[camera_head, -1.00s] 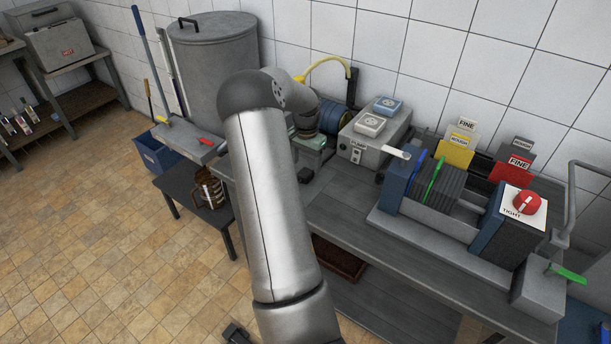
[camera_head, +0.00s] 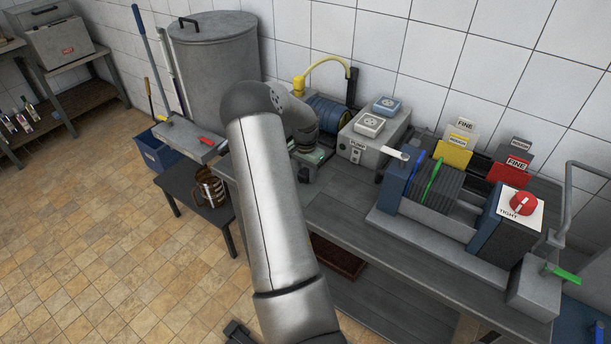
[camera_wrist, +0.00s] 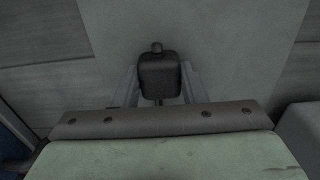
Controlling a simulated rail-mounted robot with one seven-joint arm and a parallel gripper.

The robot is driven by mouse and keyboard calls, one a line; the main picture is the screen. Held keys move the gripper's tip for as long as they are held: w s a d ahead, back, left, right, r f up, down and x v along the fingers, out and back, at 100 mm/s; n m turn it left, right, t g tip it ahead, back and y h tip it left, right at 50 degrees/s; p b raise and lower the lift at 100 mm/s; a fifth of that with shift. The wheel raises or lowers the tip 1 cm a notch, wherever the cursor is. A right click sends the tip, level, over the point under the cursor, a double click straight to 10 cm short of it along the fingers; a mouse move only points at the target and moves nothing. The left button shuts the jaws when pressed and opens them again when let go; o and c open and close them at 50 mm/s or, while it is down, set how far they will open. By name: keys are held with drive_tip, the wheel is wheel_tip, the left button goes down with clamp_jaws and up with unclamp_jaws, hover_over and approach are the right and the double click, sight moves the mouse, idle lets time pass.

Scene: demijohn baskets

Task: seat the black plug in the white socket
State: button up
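In the wrist view the black plug (camera_wrist: 160,76) sits between the two fingers of my gripper (camera_wrist: 160,82), with a short stub at its top end. The fingers lie close along both its sides; whether they press on it I cannot tell. In the head view my gripper (camera_head: 308,158) is low over the bench, left of the grey box, and my arm partly hides this spot. The white socket (camera_head: 370,124) is on top of the grey box, in front of the blue socket (camera_head: 387,104). It is empty and apart from my gripper.
The grey box (camera_head: 392,137) stands against the tiled wall, with a blue reel (camera_head: 330,112) and yellow hose (camera_head: 325,62) behind my gripper. A sharpening rig (camera_head: 440,215) fills the bench to the right. The bench front (camera_head: 335,205) is partly clear.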

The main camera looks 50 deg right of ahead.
drive_tip(key=shift+r, duration=0.1)
drive_tip(key=shift+r, duration=0.25)
wheel_tip(320, 180, up, 2)
drive_tip(key=shift+r+b, duration=0.1)
drive_tip(key=shift+b, duration=0.2)
drive_tip(key=s+a+r+b, duration=0.3)
drive_tip(key=s+a+r, duration=0.2)
drive_tip(key=s+r, duration=0.5)
drive_tip(key=s, duration=0.2)
drive_tip(key=shift+s+a, duration=0.4)
